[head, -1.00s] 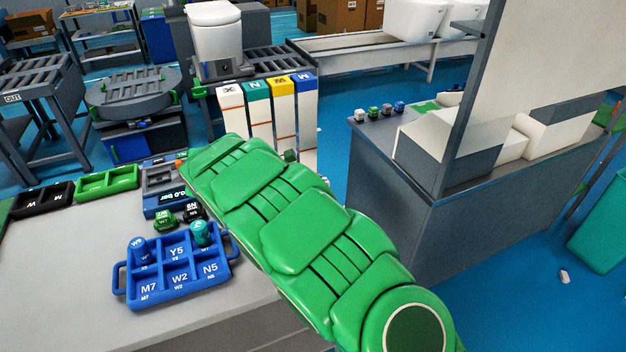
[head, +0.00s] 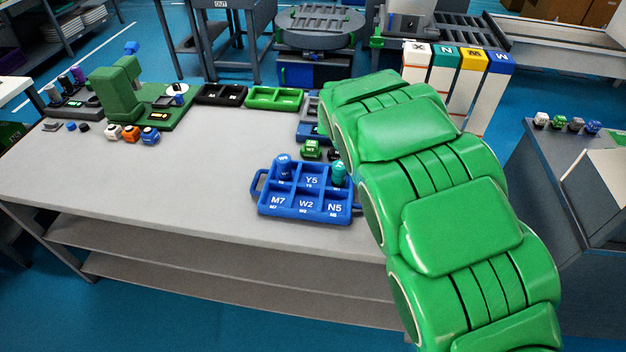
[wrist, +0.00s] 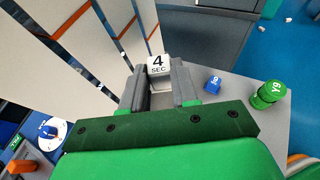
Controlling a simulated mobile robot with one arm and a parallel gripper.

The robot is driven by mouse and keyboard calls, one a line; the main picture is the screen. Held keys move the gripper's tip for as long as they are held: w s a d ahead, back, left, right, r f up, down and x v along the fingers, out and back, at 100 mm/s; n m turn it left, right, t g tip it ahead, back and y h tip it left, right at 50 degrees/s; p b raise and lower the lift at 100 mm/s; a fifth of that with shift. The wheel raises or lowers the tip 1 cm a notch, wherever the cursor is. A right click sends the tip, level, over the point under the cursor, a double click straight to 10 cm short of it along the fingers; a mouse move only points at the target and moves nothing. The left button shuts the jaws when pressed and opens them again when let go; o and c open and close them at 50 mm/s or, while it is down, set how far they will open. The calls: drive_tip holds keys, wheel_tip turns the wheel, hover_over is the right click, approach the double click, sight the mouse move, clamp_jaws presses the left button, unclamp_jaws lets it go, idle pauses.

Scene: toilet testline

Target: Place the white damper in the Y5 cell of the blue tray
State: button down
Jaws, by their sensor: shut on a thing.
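My gripper (wrist: 159,88) shows in the wrist view and is shut on the white damper (wrist: 158,66), a small white block marked "4 SEC". In the head view my arm hides the gripper and the damper. The blue tray (head: 298,213) lies on the grey table in the head view, left of my arm. Its Y5 cell (head: 312,181), back middle, looks empty. A blue piece (head: 284,167) stands in the back left cell and a teal piece (head: 339,173) in the back right cell. The front cells M7, W2 and N5 look empty.
A green piece (head: 311,150) stands just behind the blue tray. Black (head: 220,94) and green (head: 274,98) trays lie farther back. Tall white panels (head: 441,77) stand behind my arm. The table left of the blue tray is clear.

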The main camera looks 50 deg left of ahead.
drive_tip(key=s+a+r+n+y, duration=0.1)
drive_tip(key=s+a+n+y, duration=0.35)
drive_tip(key=a, duration=0.45)
drive_tip(key=n+g+y, duration=0.4)
drive_tip(key=n+y, duration=0.4)
drive_tip(key=y, duration=0.1)
hover_over(310, 176)
drive_tip(key=s+d, duration=0.2)
drive_tip(key=d, duration=0.2)
wheel_tip(310, 176, down, 11)
drive_tip(key=shift+t, duration=0.3)
drive_tip(key=shift+s+a+f, duration=0.1)
drive_tip(key=shift+a+f, duration=0.05)
drive_tip(key=shift+f, duration=1.7)
drive_tip(key=shift+s+a+f, duration=0.1)
drive_tip(key=shift+a+f, duration=0.05)
drive_tip(key=shift+f, duration=1.7)
drive_tip(key=shift+f, duration=0.15)
drive_tip(key=c, duration=1.1)
unclamp_jaws()
drive_tip(key=shift+c, duration=0.2)
